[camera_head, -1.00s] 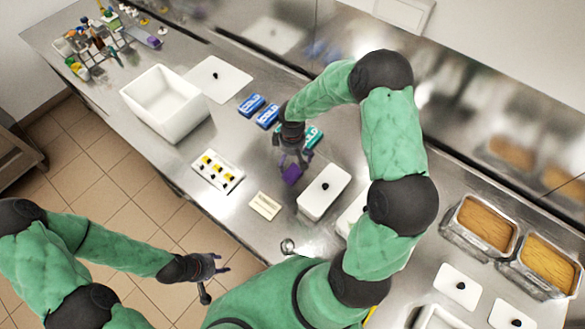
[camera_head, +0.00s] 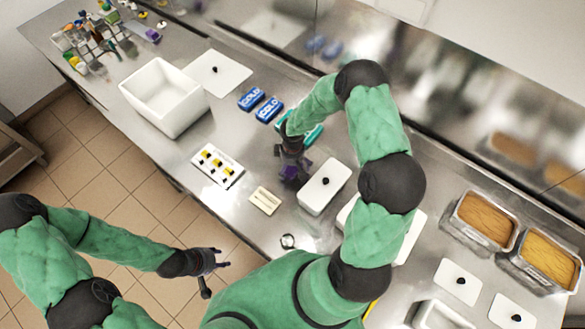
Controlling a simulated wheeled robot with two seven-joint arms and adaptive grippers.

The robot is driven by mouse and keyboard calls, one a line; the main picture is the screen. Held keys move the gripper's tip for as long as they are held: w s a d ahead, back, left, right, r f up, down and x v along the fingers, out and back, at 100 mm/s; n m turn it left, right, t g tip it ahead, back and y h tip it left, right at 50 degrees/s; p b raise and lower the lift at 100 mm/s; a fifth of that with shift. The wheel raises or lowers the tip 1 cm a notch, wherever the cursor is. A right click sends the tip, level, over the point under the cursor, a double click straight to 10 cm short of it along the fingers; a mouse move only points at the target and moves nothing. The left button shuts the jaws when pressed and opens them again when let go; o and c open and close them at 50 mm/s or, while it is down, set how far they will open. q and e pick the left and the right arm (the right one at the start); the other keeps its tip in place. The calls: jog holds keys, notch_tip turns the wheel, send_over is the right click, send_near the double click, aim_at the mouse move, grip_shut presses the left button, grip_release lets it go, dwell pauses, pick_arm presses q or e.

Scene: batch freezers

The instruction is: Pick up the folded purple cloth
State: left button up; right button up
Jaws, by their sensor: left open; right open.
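The folded purple cloth (camera_head: 289,173) lies on the steel counter, left of a white lidded container. My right gripper (camera_head: 293,166) points down at the cloth, with its open fingers at or just above it and partly covering it. I cannot tell whether the fingers touch the cloth. My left gripper (camera_head: 222,258) is open and empty, out over the tiled floor in front of the counter.
A white lidded container (camera_head: 324,187) stands close to the right of the cloth. Blue packs (camera_head: 268,109) and a teal pack (camera_head: 314,134) lie behind it. A white tray with yellow-and-black items (camera_head: 217,166) and a cream card (camera_head: 265,200) lie toward the front edge. A white bin (camera_head: 165,100) stands left.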

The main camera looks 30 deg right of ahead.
jog(key=c, duration=1.5)
jog(key=shift+r, duration=0.45)
notch_tip(320, 180, up, 2)
jog(key=shift+r, duration=0.25)
jog(key=s+a+r, duration=0.6)
jog(key=s, duration=0.1)
jog(key=s+a+r, duration=0.3)
jog(key=shift+s+a+r+b, duration=0.15)
jog(key=shift+s+r+b, duration=0.15)
